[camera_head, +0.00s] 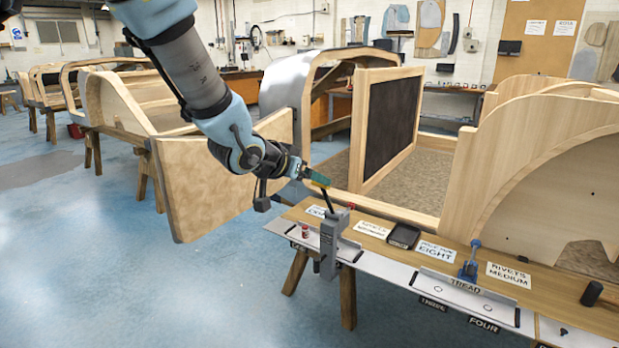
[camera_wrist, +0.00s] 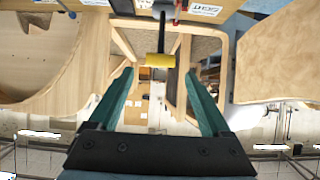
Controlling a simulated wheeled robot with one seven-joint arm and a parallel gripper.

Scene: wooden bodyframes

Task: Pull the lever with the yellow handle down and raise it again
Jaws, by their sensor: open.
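The lever has a grey upright mount (camera_head: 332,243) at the edge of the bench, with a thin black rod (camera_head: 327,201) tilting up and left from it. In the wrist view its yellow handle (camera_wrist: 160,60) lies crosswise at the end of the dark rod, centred between my fingertips and close to them. My gripper (camera_head: 318,178) is at the top of the rod, its teal fingers hiding most of the handle in the head view. In the wrist view my gripper (camera_wrist: 160,72) is open, with a gap on both sides of the handle. Contact cannot be told.
The wooden bench (camera_head: 450,259) carries a black tray (camera_head: 404,236), a blue clamp-like tool (camera_head: 470,262), a small red object (camera_head: 305,231) and label cards. A wooden door panel (camera_head: 222,178) stands open behind my arm. Blue floor is clear in front.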

